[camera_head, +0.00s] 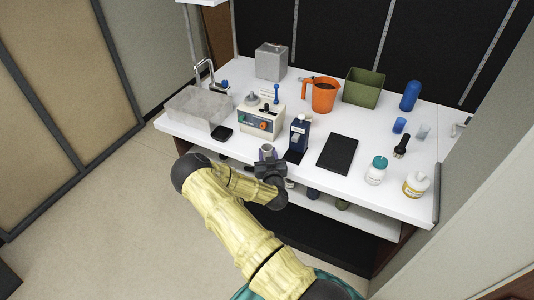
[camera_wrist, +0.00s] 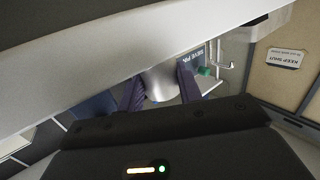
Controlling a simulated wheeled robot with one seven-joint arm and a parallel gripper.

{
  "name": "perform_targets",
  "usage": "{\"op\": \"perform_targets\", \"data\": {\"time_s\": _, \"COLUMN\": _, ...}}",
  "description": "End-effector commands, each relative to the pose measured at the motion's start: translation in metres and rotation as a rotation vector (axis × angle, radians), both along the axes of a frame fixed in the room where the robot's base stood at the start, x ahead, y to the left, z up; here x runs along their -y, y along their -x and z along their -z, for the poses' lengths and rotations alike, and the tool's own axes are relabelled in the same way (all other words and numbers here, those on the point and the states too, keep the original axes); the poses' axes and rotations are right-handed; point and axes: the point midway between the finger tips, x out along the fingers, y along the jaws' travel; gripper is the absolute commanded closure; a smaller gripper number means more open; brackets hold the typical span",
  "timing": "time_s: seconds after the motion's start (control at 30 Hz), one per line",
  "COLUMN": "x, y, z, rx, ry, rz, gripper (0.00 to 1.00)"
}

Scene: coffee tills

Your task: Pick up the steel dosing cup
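The steel dosing cup (camera_head: 267,148) is a small grey metal cup at the front edge of the white counter, left of the dark blue machine. My gripper (camera_head: 268,158) is at the cup, reaching from the front. In the wrist view, the cup (camera_wrist: 161,84) fills the gap between the two purple fingers (camera_wrist: 160,88), one on each side and apparently touching it. My gripper looks shut on the cup. My fingers and wrist hide part of it, and I cannot tell whether it is clear of the counter.
The dark blue machine (camera_head: 299,134) stands close right of my gripper, and the white control box (camera_head: 261,120) is behind. A black flat pad (camera_head: 338,153) lies further right. A clear basin (camera_head: 198,107) is at the left. A shelf (camera_head: 330,208) runs below the counter.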

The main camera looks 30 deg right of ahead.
Motion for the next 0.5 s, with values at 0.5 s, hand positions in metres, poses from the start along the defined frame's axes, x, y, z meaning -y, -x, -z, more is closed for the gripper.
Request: {"op": "perform_targets", "data": {"time_s": 0.5, "x": 0.0, "y": 0.0, "z": -0.015, "rx": 0.002, "ry": 0.0, "rz": 0.001, "gripper": 0.87}}
